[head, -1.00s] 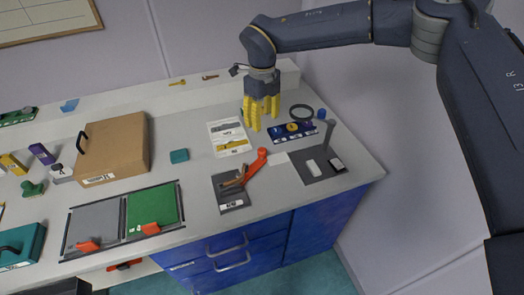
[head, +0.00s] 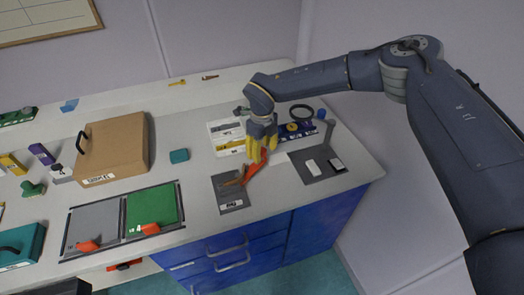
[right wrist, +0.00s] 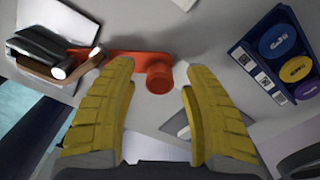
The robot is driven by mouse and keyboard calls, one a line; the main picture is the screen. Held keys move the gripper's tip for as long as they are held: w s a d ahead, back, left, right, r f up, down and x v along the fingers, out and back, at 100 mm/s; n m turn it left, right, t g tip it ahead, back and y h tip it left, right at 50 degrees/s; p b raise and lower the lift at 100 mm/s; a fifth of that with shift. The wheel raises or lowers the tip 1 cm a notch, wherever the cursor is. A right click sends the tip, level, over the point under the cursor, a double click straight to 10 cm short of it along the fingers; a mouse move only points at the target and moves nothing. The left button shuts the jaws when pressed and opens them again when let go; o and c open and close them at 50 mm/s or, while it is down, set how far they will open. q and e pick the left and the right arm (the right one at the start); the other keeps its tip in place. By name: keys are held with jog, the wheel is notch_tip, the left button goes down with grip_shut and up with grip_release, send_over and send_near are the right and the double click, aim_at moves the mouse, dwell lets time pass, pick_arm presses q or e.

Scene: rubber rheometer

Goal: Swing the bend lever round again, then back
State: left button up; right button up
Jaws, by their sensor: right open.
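The bend lever is an orange-red handle (head: 255,168) on a small grey plate (head: 232,203) near the front of the bench, right of centre. My right gripper (head: 262,148) is open just above the lever's far end. In the right wrist view the lever's arm (right wrist: 120,57) runs left from a round orange knob (right wrist: 159,78). The knob lies between the two open yellow fingers (right wrist: 158,110), with a gap on each side, so nothing is held. A brown piece (right wrist: 50,66) sits at the lever's other end. My left gripper is not in view.
A blue tray with round discs (head: 298,132) lies right of the lever; it also shows in the right wrist view (right wrist: 270,60). A grey stand (head: 320,167) is at the bench's right. A green and grey panel (head: 153,207) and a cardboard box (head: 117,147) lie left.

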jog(key=shift+f, duration=0.15)
jog(key=shift+c, duration=0.3)
grip_shut()
dwell(0.3)
